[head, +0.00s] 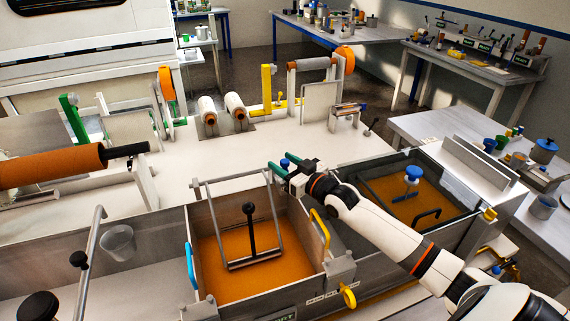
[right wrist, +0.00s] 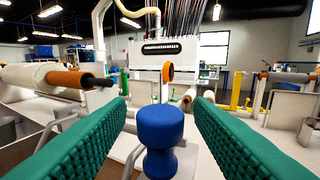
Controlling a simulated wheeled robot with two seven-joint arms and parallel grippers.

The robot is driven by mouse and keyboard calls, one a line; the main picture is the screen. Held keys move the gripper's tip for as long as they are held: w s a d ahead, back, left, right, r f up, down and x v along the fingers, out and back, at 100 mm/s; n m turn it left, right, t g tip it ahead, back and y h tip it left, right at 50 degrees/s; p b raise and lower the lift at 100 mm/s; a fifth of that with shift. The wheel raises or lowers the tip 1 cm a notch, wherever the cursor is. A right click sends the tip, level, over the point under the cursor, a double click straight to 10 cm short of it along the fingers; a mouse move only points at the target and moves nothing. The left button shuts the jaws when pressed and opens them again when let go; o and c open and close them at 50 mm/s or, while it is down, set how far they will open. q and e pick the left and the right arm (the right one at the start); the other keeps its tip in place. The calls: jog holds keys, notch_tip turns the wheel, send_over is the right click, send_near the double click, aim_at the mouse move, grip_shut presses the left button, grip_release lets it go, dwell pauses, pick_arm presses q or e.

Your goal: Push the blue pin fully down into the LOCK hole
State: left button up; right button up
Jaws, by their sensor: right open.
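My right gripper (head: 279,168) reaches in from the right over the back edge of the orange resin bath. It is open, with green ribbed fingers. A blue pin (head: 285,162) with a rounded head shows at the fingers. In the right wrist view the pin (right wrist: 160,128) stands upright between the two green fingers, with a gap on each side. Its lower end is cut off by the frame edge. The LOCK hole and its label cannot be made out. My left gripper is not in view.
The open bath (head: 205,238) holds orange resin and a black-handled frame (head: 250,232). A yellow handle (head: 320,232) and a blue handle (head: 190,264) sit on its sides. A glazed bath with a blue knob (head: 413,174) lies right. An orange roller (head: 50,165) stands left.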

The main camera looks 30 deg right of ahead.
jog(key=s+d+b, duration=0.2)
jog(key=s, duration=1)
jog(key=shift+w, duration=0.1)
dwell(0.4)
